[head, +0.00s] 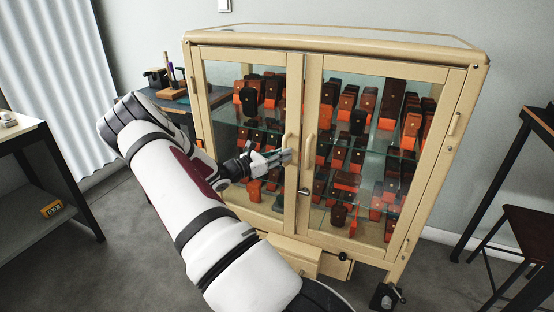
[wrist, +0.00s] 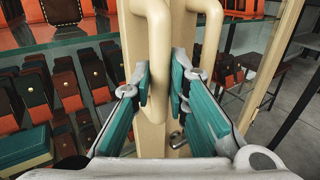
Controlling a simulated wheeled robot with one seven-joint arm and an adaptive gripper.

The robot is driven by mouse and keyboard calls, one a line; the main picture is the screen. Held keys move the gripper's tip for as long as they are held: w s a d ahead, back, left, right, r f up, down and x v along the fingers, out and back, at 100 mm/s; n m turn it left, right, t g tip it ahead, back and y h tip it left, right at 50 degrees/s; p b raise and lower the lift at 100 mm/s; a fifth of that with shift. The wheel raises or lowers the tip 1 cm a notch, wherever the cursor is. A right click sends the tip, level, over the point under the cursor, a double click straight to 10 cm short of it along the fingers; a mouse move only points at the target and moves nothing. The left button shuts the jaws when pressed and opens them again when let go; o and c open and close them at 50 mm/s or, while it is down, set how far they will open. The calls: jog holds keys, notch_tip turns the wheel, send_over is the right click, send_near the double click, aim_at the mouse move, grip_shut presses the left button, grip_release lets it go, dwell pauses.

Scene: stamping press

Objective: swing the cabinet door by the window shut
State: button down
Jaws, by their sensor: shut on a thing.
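The display cabinet (head: 335,45) is a cream wooden case with two glazed doors. Its left door (head: 293,90), on the side of the curtain, looks flush or almost flush with the right door (head: 312,90); I cannot tell if a small gap is left. My gripper (head: 285,156) is at the left door's handle. In the wrist view, my gripper (wrist: 160,85) has its teal-padded fingers on either side of the left door's cream handle (wrist: 157,35), shut on it. The right door's handle (wrist: 212,35) stands just beside, behind the right finger.
Brown and orange leather goods (head: 350,110) fill the glass shelves. A drawer (head: 292,256) below sticks out. A desk (head: 185,100) stands left of the cabinet, a side table (head: 30,135) at far left, and a stool (head: 520,228) at right. The pale curtain (head: 55,80) hangs at left.

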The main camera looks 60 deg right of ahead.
jog(key=shift+w+d, duration=0.4)
jog(key=shift+d, duration=0.1)
jog(key=shift+d, duration=0.1)
jog(key=c, duration=1.5)
grip_release()
jog(key=shift+o, duration=0.2)
jog(key=shift+s, duration=0.1)
jog(key=shift+s, duration=0.1)
jog(key=v, duration=1.2)
